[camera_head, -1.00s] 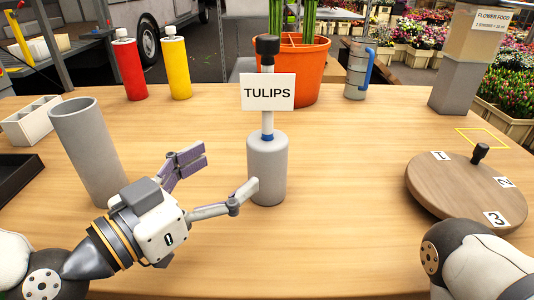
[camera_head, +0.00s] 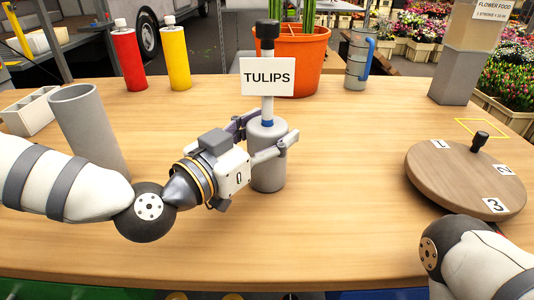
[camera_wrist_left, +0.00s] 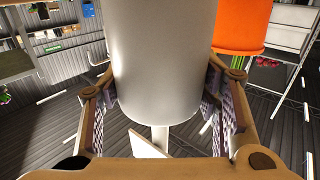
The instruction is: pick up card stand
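The card stand is a white "TULIPS" card (camera_head: 268,77) on a white post with a black knob (camera_head: 267,31) and a blue ring, upright over a grey cylinder (camera_head: 268,180). My left gripper (camera_head: 268,132) is around the cylinder's upper part, one finger on the far side and one on the near side. In the left wrist view the cylinder (camera_wrist_left: 160,60) fills the space between the open fingers (camera_wrist_left: 162,100); I cannot tell if the pads touch it. The post and card (camera_wrist_left: 148,146) show beyond it. My right gripper is not in view.
A taller grey tube (camera_head: 88,128) stands close behind my left arm. A round wooden board (camera_head: 440,180) with numbered labels is at right. Red (camera_head: 129,61) and yellow (camera_head: 176,60) bottles, an orange pot (camera_head: 300,65) and a blue-handled jug (camera_head: 357,62) stand at the back.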

